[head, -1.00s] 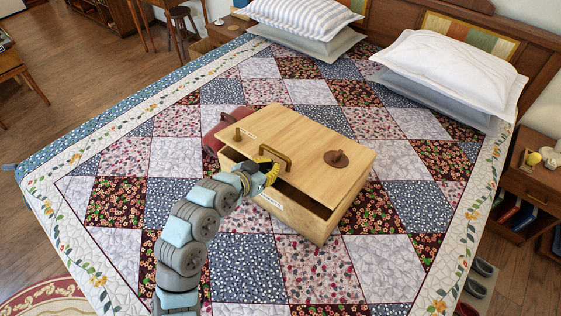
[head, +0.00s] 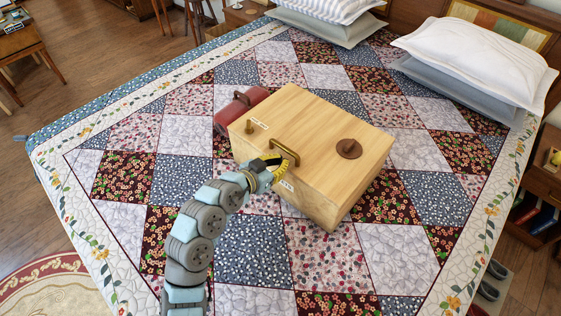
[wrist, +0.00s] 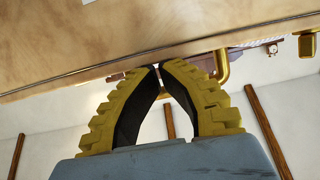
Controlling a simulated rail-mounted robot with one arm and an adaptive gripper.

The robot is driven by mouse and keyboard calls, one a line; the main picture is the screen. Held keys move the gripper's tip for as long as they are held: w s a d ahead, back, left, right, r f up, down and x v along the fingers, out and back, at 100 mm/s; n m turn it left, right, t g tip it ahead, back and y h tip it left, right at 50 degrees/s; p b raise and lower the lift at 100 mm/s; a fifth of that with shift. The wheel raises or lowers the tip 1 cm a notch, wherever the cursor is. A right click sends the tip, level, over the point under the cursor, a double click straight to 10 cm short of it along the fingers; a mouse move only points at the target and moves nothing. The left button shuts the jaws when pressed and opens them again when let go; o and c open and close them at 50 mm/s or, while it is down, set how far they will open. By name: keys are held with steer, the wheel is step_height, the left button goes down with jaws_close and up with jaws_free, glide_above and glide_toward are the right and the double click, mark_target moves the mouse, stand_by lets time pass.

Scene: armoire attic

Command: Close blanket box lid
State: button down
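The blanket box (head: 322,207) is a pale wooden box on the bed. Its lid (head: 315,115) lies flat on the box walls, with no open gap showing along the front. A brass handle (head: 285,151) stands at the lid's front edge, and a round brown knob (head: 349,148) sits on top. My gripper (head: 272,162) is at the front edge, just beside the handle. In the wrist view its yellow, black-padded fingers (wrist: 158,67) meet at the tips with nothing seen between them. They are close to the wood (wrist: 120,35), and the brass handle (wrist: 223,66) is to their right. Contact is unclear.
The box stands on a patchwork quilt (head: 240,255). A dark red case with a handle (head: 238,108) lies against its left side. Pillows (head: 475,60) lie at the head of the bed. The quilt in front and to the right is clear.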

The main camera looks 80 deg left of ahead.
steer(key=r+v, duration=0.2)
steer(key=v, duration=0.9)
steer(key=shift+w+a+r+p, duration=0.2)
steer(key=shift+w+r+p, duration=0.05)
steer(key=shift+r+p, duration=0.1)
stand_by(0.5)
